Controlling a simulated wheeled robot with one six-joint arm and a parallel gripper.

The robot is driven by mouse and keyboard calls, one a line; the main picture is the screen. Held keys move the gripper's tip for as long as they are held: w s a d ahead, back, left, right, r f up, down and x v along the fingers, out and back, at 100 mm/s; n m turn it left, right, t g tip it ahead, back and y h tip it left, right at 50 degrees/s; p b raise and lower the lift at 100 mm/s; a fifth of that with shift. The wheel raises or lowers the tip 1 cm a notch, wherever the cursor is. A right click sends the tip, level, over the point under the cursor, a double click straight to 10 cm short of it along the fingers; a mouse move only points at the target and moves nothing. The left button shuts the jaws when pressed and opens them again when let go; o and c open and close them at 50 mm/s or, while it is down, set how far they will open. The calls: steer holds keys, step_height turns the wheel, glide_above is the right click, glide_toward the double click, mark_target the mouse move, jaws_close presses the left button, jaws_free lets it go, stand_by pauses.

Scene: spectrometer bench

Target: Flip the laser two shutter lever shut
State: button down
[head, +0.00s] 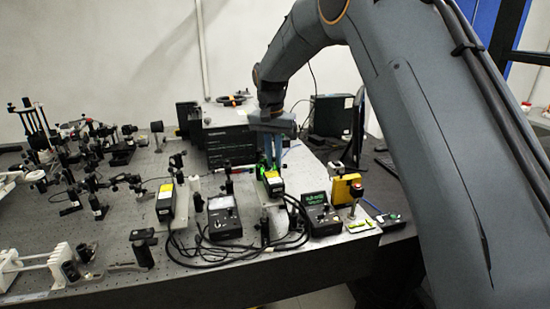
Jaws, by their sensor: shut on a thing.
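Two black lasers with yellow labels stand near the front of the bench, one at left (166,203) and one at right (273,184). Green light glows around the right laser. My gripper (270,164) points down at the back end of the right laser, its blue-grey fingers close together and shut on a small part there. That part, which I take for the shutter lever, is hidden between the fingers. I cannot read any label that tells which laser is number two, nor see the lever's angle.
A meter box (223,218) stands between the lasers, with black cables around it. A control box with green display (321,214) and a yellow box (347,188) stand at right. A large black instrument (228,147) is behind. Optics mounts crowd the left of the bench.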

steer(key=c, duration=2)
jaws_free()
steer(key=shift+r, duration=0.1)
steer(key=shift+s+a+r+b, duration=0.15)
steer(key=shift+r+b, duration=0.5)
steer(key=shift+r, duration=1.25)
steer(key=shift+s+a+r+b, duration=0.15)
steer(key=shift+r+b, duration=0.5)
steer(key=shift+r, duration=1.25)
steer(key=shift+d, duration=0.15)
steer(key=s+d+f+n, duration=0.2)
steer(key=s+d+f, duration=0.8)
steer(key=s+d, duration=0.3)
steer(key=shift+n+y, duration=0.3)
steer(key=shift+n, duration=0.5)
steer(key=s+d+f, duration=0.2)
steer(key=s, duration=0.4)
steer(key=s+d+f, duration=0.3)
steer(key=s, duration=0.3)
steer(key=s+d+f+b, duration=0.1)
steer(key=s+d+f, duration=0.2)
steer(key=s, duration=0.4)
steer(key=shift+f, duration=0.2)
